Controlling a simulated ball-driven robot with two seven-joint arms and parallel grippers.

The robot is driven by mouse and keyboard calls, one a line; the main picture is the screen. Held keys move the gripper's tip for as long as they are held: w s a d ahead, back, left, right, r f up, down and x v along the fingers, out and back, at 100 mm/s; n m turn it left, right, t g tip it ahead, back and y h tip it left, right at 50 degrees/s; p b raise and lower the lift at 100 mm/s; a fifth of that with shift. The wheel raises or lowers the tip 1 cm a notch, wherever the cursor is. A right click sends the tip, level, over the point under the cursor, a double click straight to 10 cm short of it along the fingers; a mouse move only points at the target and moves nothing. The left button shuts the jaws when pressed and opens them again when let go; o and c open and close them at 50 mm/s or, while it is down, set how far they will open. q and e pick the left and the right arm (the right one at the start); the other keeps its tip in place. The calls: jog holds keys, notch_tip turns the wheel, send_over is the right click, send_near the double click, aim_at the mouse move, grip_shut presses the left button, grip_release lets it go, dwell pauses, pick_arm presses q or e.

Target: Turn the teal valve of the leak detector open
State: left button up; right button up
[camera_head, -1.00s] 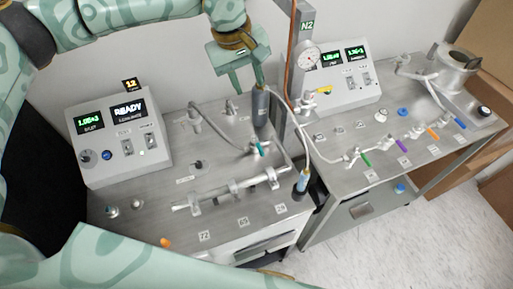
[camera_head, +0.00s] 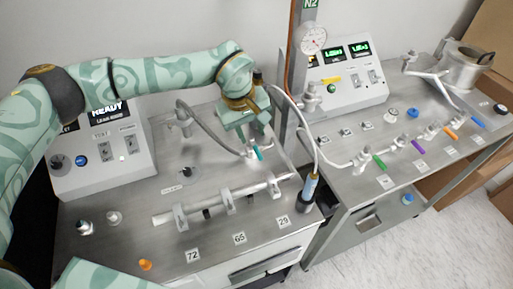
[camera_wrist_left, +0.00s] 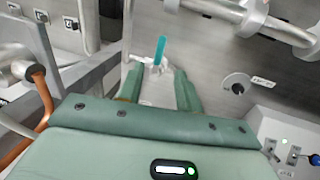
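The teal valve handle (camera_head: 257,154) stands on a small metal fitting on the left bench. In the left wrist view the teal handle (camera_wrist_left: 160,50) points away from me, just beyond my fingertips. My left gripper (camera_head: 248,138) is low over this valve. In the left wrist view the left gripper (camera_wrist_left: 159,80) is open, its two fingers on either side of the valve's pale fitting, with a gap showing. Contact cannot be told. The leak detector box (camera_head: 112,160) with a READY display is at the left, partly hidden by my left arm. My right gripper is not in view.
A grey hose (camera_head: 205,128) runs to the valve fitting. A clamped metal tube (camera_head: 205,206) lies in front of it. A blue-tipped tool (camera_head: 309,190) stands at the bench's right edge. A copper pipe (camera_head: 291,60) rises behind. The right bench carries green, purple, orange and blue handles.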

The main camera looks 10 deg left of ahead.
aim_at(258, 152)
pick_arm(q)
jog(key=f, duration=0.5)
jog(key=d+f, duration=0.1)
jog(key=f, duration=0.1)
jog(key=shift+w+d+f+b, duration=0.1)
jog(key=shift+w+f+b, duration=0.2)
jog(key=shift+w, duration=0.1)
jog(key=shift+r, duration=0.1)
jog(key=shift+c, duration=0.3)
grip_shut()
